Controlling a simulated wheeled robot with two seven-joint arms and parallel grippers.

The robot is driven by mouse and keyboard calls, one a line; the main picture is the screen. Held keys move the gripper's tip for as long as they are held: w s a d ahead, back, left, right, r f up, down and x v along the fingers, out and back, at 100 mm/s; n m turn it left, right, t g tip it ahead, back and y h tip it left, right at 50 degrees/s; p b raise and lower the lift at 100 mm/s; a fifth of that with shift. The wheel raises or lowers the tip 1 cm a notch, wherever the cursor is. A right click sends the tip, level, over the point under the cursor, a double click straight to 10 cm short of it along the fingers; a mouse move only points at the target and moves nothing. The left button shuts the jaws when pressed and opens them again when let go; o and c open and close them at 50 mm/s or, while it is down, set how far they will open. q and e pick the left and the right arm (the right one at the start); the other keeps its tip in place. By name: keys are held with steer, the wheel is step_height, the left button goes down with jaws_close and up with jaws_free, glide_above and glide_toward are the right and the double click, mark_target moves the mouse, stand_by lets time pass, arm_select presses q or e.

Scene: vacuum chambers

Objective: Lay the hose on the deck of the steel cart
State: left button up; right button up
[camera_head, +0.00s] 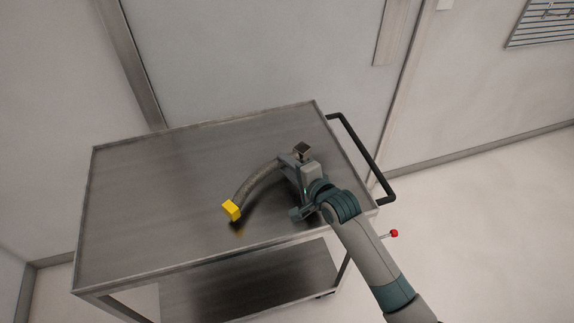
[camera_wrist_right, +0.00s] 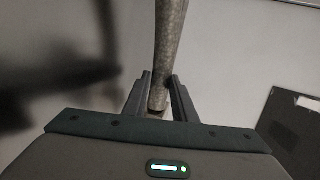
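The hose (camera_head: 258,182) is a grey-brown, curved, braided tube with a yellow block-shaped end (camera_head: 232,210). My right gripper (camera_head: 290,165) is shut on it near its other end. In the right wrist view the hose (camera_wrist_right: 170,40) runs between the two fingers (camera_wrist_right: 161,85). The steel cart's deck (camera_head: 150,200) is a bare brushed-metal top with a low rim. The hose is over the middle of the deck, with a dark shadow and a yellowish reflection beneath it. It looks close to the surface; contact cannot be told. My left gripper is out of view.
The cart has a black push handle (camera_head: 368,165) on its right and a lower shelf (camera_head: 250,285). A red knob (camera_head: 394,233) shows at the right, beside my arm. A pale wall or door panel (camera_head: 260,60) stands behind the cart. The deck's left part is clear.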

steer(key=o, duration=0.5)
steer(key=b+v, duration=0.3)
steer(key=v, duration=1.4)
steer(key=shift+s+r, duration=0.15)
stand_by(0.6)
